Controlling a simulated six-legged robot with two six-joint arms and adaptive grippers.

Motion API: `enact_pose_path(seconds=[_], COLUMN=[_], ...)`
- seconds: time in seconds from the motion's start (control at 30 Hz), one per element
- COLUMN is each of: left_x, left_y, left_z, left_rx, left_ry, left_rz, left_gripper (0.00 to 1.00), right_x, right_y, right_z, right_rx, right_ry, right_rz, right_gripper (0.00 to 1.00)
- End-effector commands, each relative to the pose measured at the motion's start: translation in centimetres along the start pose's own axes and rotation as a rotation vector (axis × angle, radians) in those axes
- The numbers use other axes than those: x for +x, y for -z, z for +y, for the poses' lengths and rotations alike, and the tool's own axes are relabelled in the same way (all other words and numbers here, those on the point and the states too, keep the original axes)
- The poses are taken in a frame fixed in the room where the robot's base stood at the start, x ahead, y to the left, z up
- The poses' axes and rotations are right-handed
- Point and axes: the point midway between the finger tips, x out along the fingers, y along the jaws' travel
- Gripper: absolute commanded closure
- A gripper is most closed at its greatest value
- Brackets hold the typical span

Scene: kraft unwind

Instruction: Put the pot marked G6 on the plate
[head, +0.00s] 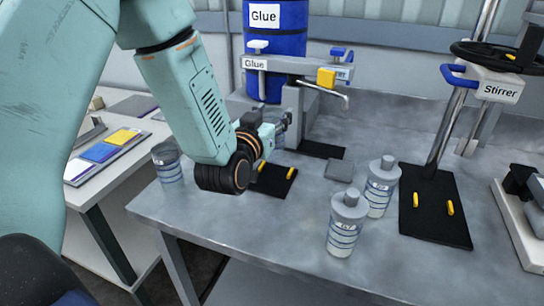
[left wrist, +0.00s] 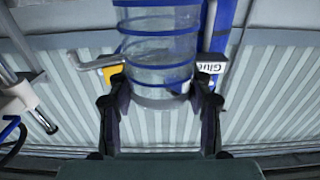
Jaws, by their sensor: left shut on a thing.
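My left gripper (head: 283,124) is shut on a clear pot with blue rings (left wrist: 160,50), which fills the top middle of the left wrist view. The fingers (left wrist: 160,105) close on its two sides. In the head view my arm and gripper hide most of this pot, and its mark cannot be read. The gripper is near the glue tap, above the black mat with yellow pegs (head: 275,181). A flat grey square plate (head: 339,170) lies on the table, right of that mat. My right gripper is not in view.
Two lidded pots stand front right: one (head: 345,225) reads like G7, the other (head: 380,188) is unclear. An open pot (head: 169,164) stands at the left edge. The glue drum (head: 285,35) is behind; the stirrer (head: 487,85) with its black mat (head: 430,232) is right.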

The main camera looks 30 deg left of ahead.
Motion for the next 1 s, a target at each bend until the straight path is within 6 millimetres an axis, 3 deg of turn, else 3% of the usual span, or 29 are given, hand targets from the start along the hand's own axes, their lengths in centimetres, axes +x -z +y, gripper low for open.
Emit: enact_pose_path(seconds=[0.1, 0.5, 1.0], left_x=[0.0, 0.1, 0.1], left_y=[-2.2, -6.5, -7.2], left_z=[0.0, 0.0, 0.0], left_rx=[0.002, 0.001, 0.001], left_ry=[0.0, 0.001, 0.002], left_rz=[0.0, 0.002, 0.003], left_gripper=[1.0, 1.0, 1.0], right_x=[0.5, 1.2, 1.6], right_y=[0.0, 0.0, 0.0], right_z=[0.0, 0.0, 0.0], right_rx=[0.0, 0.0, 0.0], right_ry=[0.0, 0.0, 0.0], right_rz=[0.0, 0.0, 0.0], right_gripper=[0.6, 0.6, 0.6])
